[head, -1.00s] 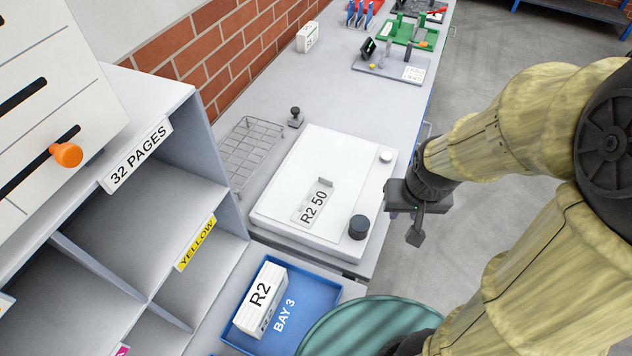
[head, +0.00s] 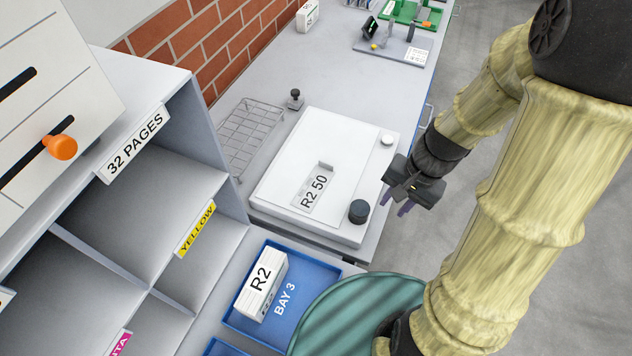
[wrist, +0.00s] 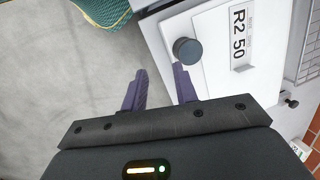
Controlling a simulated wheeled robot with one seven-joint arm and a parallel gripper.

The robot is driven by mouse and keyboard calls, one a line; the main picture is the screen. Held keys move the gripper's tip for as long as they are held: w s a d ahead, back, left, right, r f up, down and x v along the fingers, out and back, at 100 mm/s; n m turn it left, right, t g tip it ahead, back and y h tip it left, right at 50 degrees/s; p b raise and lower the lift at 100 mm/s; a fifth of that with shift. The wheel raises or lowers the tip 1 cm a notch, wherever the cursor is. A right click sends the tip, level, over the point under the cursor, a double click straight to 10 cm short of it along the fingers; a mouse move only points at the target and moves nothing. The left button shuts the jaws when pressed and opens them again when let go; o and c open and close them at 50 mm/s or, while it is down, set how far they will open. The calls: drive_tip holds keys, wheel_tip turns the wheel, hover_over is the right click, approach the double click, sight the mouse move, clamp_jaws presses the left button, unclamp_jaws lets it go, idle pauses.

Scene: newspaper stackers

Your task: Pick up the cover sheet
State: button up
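A flat white sheet-like panel (head: 300,165) lies on a white slab-shaped unit on the counter; I cannot tell whether it is the cover sheet. A grey label reading "R2 50" (head: 313,192), with a small raised tab at its far end, lies on it. The label also shows in the wrist view (wrist: 239,32). My gripper (head: 396,204) is beside the unit's right edge, near its black knob (head: 359,211).
A blue tray marked "BAY 3" (head: 325,268) holds a white R2 bundle (head: 262,285) in front of the unit. A wire rack (head: 250,138) lies to its left. Grey shelving (head: 150,210) stands at left. Open floor (head: 400,255) is at right.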

drive_tip(key=w+f+m+t+y, duration=0.2)
drive_tip(key=w+m+y, duration=0.1)
drive_tip(key=w+m, duration=0.1)
drive_tip(key=w+f+m+t+y+p, duration=0.1)
drive_tip(key=w+f+m+t+y, duration=0.1)
drive_tip(key=m, duration=0.5)
drive_tip(key=w+f+m+t+y, duration=0.2)
drive_tip(key=w+m+y, duration=0.2)
drive_tip(key=w+m, duration=0.2)
drive_tip(key=shift+w+a+f+y, duration=0.1)
drive_tip(key=shift+f+y, duration=0.05)
drive_tip(key=shift+y, duration=0.25)
drive_tip(key=p+x, duration=0.4)
drive_tip(key=x, duration=0.8)
drive_tip(key=shift+w+a+f, duration=0.1)
drive_tip(key=shift+a, duration=0.05)
